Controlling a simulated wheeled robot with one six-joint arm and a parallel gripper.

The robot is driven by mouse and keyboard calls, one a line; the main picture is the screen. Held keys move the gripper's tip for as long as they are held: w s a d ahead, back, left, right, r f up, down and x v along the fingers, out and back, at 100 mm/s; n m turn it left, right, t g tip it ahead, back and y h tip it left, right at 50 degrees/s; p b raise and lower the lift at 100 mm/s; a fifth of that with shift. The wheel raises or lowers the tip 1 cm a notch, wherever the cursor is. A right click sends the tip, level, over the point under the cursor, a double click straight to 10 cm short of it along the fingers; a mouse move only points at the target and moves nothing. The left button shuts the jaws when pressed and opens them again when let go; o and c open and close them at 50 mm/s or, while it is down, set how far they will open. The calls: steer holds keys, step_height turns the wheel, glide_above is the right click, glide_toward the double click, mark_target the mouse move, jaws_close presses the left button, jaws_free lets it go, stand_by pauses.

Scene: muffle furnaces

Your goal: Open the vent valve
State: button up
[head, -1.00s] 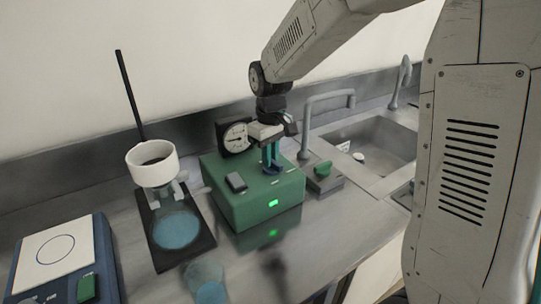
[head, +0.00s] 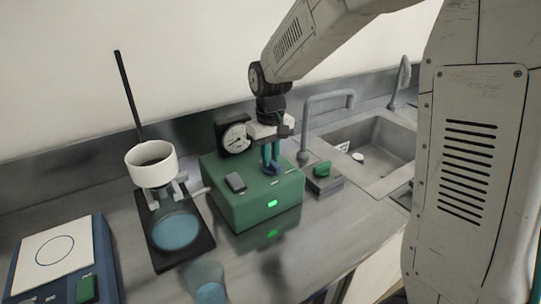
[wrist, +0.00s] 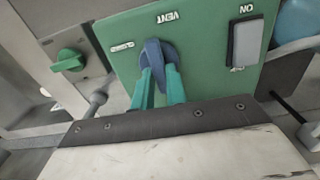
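The green pump box (head: 262,207) stands on the bench with a blue vent valve handle (head: 271,169) on its top. In the wrist view the handle (wrist: 155,52) sits below an upside-down "VENT" label (wrist: 167,18); a smaller label (wrist: 122,47) beside it is too small to read. My gripper (head: 270,153) points down over the box. Its two teal fingers (wrist: 159,82) lie on either side of the handle and appear closed against it. The fingers hide part of the handle. A round dial gauge (head: 235,136) stands behind the box.
A filter flask with a white funnel (head: 152,162) stands left, with a beaker (head: 206,284) in front. A green-knobbed block (head: 322,171), faucet (head: 304,135) and sink (head: 375,150) are right.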

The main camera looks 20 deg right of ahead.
mark_target(276, 167)
steer(key=o, duration=0.3)
steer(key=shift+o, duration=0.2)
step_height(276, 167, up, 8)
stand_by(0.8)
steer(key=s, duration=0.1)
steer(key=s+f, duration=0.1)
steer(key=s, duration=0.1)
steer(key=shift+s+d+f+g, duration=0.15)
steer(key=shift+s+f+g, duration=0.1)
steer(key=shift+g, duration=0.15)
steer(key=s+d+r+m+t, duration=0.1)
steer(key=s, duration=1.1)
steer(key=s+d+r+m+t, duration=0.1)
steer(key=s+d+r, duration=0.1)
steer(key=s, duration=1.1)
steer(key=shift+s+d+r, duration=0.15)
steer(key=shift+s+d, duration=0.1)
